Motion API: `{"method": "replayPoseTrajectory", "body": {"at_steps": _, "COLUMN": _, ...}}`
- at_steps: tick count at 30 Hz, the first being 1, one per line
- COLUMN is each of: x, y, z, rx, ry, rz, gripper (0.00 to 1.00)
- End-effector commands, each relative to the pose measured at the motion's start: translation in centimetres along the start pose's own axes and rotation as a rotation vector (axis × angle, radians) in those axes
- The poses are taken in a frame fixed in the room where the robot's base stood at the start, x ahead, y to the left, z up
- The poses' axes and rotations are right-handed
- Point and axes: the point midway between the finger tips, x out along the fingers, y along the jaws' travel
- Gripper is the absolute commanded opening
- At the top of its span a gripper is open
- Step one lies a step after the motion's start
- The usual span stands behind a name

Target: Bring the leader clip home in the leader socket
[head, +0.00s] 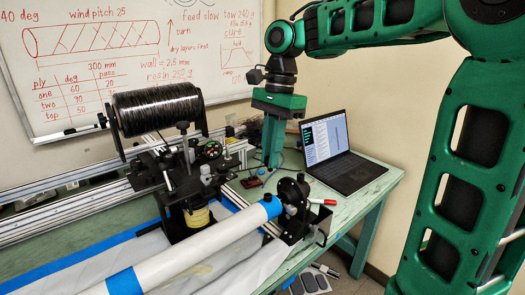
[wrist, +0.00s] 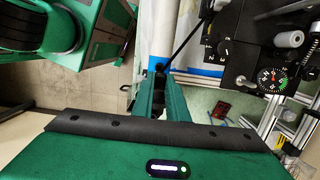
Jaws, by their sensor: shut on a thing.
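My gripper (head: 271,163) points down above the green bench, behind the end of the white mandrel in the head view. In the wrist view its two green fingers (wrist: 160,74) are close together. A small dark thing (wrist: 160,68) shows at their tips; I take it to be the leader clip, mostly hidden by the fingers. A thin black strand (wrist: 187,40) runs from near the tips up to the right. I cannot make out the leader socket with certainty; the black chuck (head: 293,190) at the mandrel's end is close to my gripper.
The white mandrel (head: 190,255) with blue tape lies across the front. The black tow spool (head: 157,108) and its carriage stand left. An open laptop (head: 345,170) is right of my gripper. A small dark-red block (head: 251,182) lies on the bench (head: 345,213).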

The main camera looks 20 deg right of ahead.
Motion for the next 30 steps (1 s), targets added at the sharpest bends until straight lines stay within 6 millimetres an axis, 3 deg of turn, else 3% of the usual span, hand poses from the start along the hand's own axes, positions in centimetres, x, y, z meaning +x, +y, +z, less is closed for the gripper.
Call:
{"method": "replayPoseTrajectory", "body": {"at_steps": 11, "x": 0.4, "y": -0.2, "z": 0.9, "rx": -0.014, "ry": 0.0, "rz": -0.004, "gripper": 0.0}}
{"method": "replayPoseTrajectory", "body": {"at_steps": 30, "x": 5.2, "y": -0.2, "z": 0.2, "rx": -0.012, "ry": 0.0, "rz": -0.003, "gripper": 0.0}}
